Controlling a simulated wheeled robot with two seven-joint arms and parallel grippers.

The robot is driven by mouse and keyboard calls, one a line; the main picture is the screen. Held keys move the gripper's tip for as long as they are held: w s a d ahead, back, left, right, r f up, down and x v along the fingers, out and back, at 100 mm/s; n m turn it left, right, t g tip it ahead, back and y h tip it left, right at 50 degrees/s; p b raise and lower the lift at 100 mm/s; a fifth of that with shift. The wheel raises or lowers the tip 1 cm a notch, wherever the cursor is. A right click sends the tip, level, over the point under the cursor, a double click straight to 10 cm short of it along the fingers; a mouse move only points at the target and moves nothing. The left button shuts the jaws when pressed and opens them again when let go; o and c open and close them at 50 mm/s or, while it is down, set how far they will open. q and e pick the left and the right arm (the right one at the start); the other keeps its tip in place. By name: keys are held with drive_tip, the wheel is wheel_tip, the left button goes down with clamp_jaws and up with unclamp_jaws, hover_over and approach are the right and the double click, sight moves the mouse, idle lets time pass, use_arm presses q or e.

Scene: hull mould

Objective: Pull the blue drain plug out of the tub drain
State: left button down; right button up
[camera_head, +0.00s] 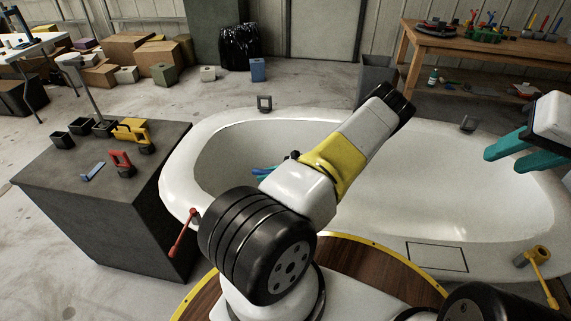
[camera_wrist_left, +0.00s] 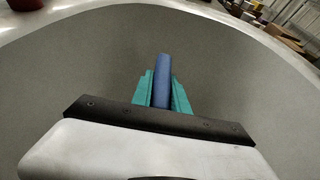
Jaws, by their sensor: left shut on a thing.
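The blue drain plug (camera_wrist_left: 163,72) shows in the left wrist view as an upright-looking blue bar between the two teal fingers of my left gripper (camera_wrist_left: 162,92). The gripper is shut on it, and the bar's end sticks out past the fingertips. In the head view my left gripper (camera_head: 266,173) is mostly hidden behind my own arm, inside the left part of the white tub (camera_head: 400,200). The drain is not visible, so I cannot tell whether the plug is seated or clear. My right gripper (camera_head: 524,152) is open and empty over the tub's right end.
A dark grey cabinet (camera_head: 100,165) with a yellow tool, a red clamp and small cups stands left of the tub. A red-handled lever (camera_head: 184,232) is at the tub's left rim, and a yellow fitting (camera_head: 538,262) at its front right. A wooden workbench (camera_head: 470,48) stands behind.

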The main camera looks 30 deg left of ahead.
use_arm(q)
wheel_tip(320, 180, up, 9)
idle(0.5)
drive_tip(key=shift+r, duration=0.15)
drive_tip(key=shift+r, duration=1.35)
drive_tip(key=shift+w, duration=0.1)
